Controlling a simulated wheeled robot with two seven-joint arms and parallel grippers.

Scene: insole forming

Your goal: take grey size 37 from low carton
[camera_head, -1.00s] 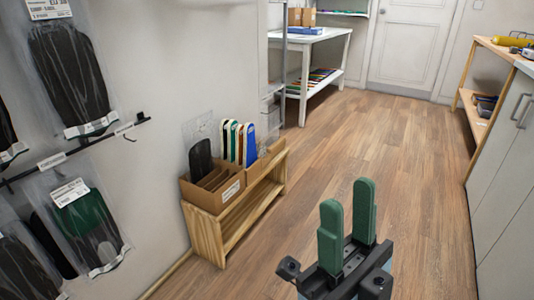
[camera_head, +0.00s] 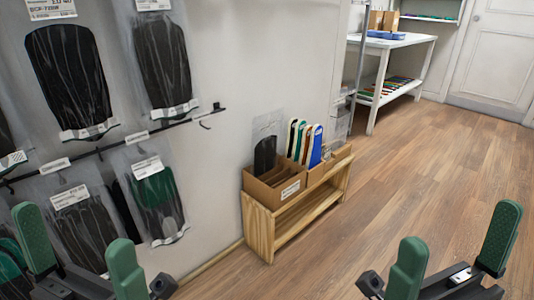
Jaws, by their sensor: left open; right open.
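A low wooden rack against the wall bears cardboard cartons. The nearer carton (camera_head: 279,194) has a white label and holds a dark insole (camera_head: 265,155) standing upright, with more dark edges low inside it. I cannot read any size. My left gripper (camera_head: 84,252) is open and empty at the lower left, with green finger pads, in front of the hanging packs. My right gripper (camera_head: 455,255) is open and empty at the lower right, over the floor. Both grippers are well apart from the cartons.
A further carton (camera_head: 325,172) holds several insoles in white, green, orange and blue. The wooden rack (camera_head: 259,232) stands on the floor. Packs of insoles (camera_head: 157,200) hang from a wall rail (camera_head: 190,120). A white table (camera_head: 400,42) stands at the back. The floor right of the rack is clear.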

